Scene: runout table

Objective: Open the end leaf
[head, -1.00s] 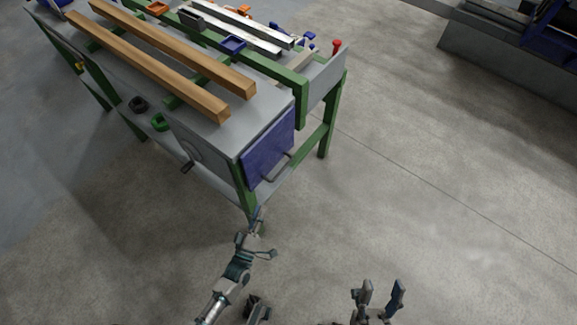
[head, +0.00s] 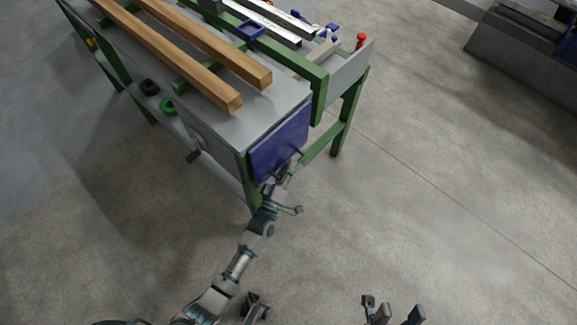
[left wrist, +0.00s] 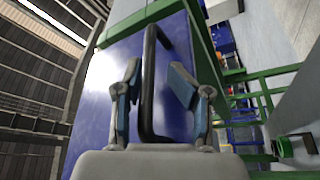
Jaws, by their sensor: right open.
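The end leaf (head: 272,152) is a blue panel hanging down at the near end of the green-framed runout table (head: 262,113). A dark bar handle (left wrist: 149,85) stands off its face, upright in the left wrist view. My left gripper (head: 281,176) is at the leaf's handle in the head view. In the left wrist view its two fingers (left wrist: 154,76) are apart, one on each side of the handle, with gaps visible. The handle is partly hidden by the gripper in the head view. My right gripper (head: 398,312) is open and empty, low over the floor, away from the table.
Two wooden beams (head: 205,52) lie along the tabletop, with pale bars (head: 265,17) behind them. A red knob (head: 360,41) stands at the far corner.

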